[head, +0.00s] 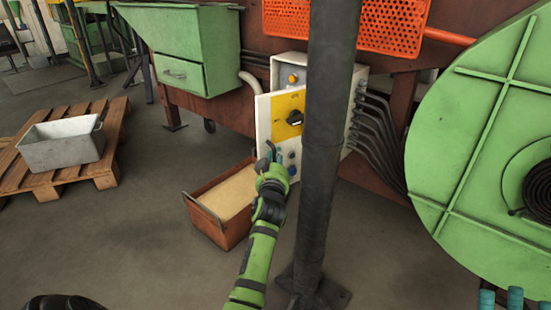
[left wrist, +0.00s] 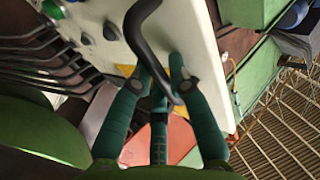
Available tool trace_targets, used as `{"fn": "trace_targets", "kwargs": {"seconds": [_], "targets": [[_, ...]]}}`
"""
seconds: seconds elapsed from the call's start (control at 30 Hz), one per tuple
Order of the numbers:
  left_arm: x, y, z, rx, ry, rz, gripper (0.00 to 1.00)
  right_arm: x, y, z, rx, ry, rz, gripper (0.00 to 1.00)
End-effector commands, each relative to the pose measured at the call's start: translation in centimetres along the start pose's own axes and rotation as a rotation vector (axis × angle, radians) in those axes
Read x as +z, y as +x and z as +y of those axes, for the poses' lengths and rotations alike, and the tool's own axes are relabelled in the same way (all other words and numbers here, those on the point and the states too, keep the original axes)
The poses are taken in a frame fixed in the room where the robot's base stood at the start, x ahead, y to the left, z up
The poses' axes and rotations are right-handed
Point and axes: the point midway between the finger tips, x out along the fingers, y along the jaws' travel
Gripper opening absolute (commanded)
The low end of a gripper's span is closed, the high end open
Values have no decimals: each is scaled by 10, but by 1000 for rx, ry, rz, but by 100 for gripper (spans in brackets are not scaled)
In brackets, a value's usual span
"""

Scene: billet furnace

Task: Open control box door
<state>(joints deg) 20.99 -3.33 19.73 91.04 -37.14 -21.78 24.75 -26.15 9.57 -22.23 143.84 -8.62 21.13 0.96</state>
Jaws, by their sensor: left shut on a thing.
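The white control box (head: 283,75) stands behind a dark post that hides part of it. Its door (head: 263,118), with a yellow panel and black knob, seems to stand out at an angle from the box. In the left wrist view the white door (left wrist: 190,30) carries a curved black handle (left wrist: 143,42). My left gripper (head: 270,155) is at the door's lower left. Its teal fingers (left wrist: 165,85) are shut around the handle's end; the exact contact is partly hidden. Teal fingers of my right gripper (head: 515,298) show at the bottom right edge, largely cut off, apparently apart from the box.
The dark vertical post (head: 330,150) stands just right of my left arm. A rusty bin (head: 212,229) lies on the floor below the box. A large green round housing (head: 450,140) fills the right. A pallet (head: 100,178) with a grey tub (head: 60,155) is at left.

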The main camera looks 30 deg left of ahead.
Motion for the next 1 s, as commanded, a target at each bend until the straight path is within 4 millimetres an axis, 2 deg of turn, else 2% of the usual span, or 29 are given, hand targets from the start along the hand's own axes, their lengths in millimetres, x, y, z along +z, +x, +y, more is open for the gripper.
{"fn": "trace_targets", "kwargs": {"seconds": [0.17, 0.2, 0.23, 0.27, 0.67, 1.0], "targets": [[0, 0, 0, 0, 3, 0, 0, -1, 1, 0, 1, -1, 5, 40], [0, 0, 0, 0, 3, 0, 30, -1, 1, 1, 1, -1, 6, 40], [0, 0, 0, 0, 3, 0, 42, -1, 1, 1, 1, -1, 7, 40], [0, 0, 0, 0, 3, 0, 44, -1, 1, 1, 1, -2, 8, 40], [0, -5, 1, 1, -1, 0, 44, -3, 2, 2, 3, -5, 17, 40], [1, -56, 1, 1, -1, -1, 44, -2, 1, 2, 2, -4, 12, 40]]}}
